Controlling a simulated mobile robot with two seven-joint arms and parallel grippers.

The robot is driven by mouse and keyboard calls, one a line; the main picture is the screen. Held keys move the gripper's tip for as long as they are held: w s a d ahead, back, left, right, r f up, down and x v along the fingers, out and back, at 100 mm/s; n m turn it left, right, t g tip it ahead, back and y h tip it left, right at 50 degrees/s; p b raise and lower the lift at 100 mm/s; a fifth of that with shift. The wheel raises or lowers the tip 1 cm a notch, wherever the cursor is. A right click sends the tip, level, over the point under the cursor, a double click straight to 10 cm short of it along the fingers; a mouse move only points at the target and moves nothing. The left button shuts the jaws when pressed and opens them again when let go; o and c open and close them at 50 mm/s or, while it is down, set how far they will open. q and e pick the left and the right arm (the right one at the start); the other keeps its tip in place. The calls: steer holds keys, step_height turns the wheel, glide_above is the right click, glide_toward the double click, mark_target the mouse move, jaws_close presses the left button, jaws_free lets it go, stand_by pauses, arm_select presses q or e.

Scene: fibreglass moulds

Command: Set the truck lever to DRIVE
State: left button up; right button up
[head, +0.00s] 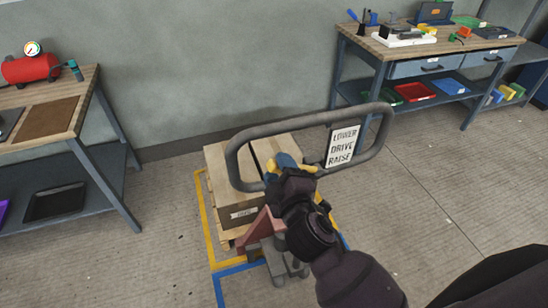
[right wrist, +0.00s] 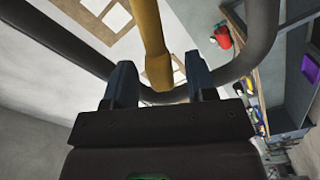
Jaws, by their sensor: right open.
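The truck's grey handle loop (head: 245,150) stands in front of me, with a white label (head: 342,146) reading LOWER, DRIVE, RAISE on its right part. The yellow lever (right wrist: 148,35) hangs inside the loop in the right wrist view, its end between my fingers. In the head view, yellow shows around my fingers, but the lever is mostly hidden. I cannot tell which setting it is at. My right gripper (head: 286,162) is at the loop's lower left part; its blue fingers (right wrist: 160,85) are open, either side of the lever's end. My left gripper is not in view.
A cardboard box (head: 235,215) sits on a pallet behind the handle, inside yellow and blue floor lines. A workbench with a red tank (head: 30,68) is at left. Another bench (head: 430,50) with tools and trays is at back right. The floor at right is clear.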

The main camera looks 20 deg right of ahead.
mark_target(273, 161)
steer(key=shift+w, duration=1.65)
steer(key=shift+c, duration=0.3)
steer(key=shift+a, duration=0.1)
jaws_close()
